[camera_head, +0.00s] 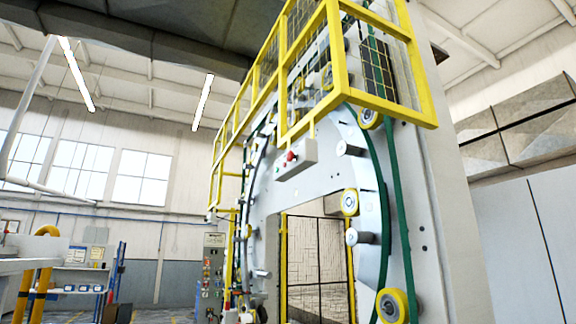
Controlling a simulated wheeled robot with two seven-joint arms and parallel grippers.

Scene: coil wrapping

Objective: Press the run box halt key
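A pale grey box (295,160) hangs on the front of the coil wrapping machine, under the corner of a yellow guard. A red button (291,156) sits on its face and looks like the halt key. The writing on the box is too small to read. The button looks uncovered. Neither of my grippers is in view.
The machine's large ring frame (370,170) has yellow rollers and green belts. A yellow mesh guard (341,60) overhangs the box. A tall control panel (213,270) stands behind at the left. Shelves (80,278) and a yellow curved rail (45,270) are at far left.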

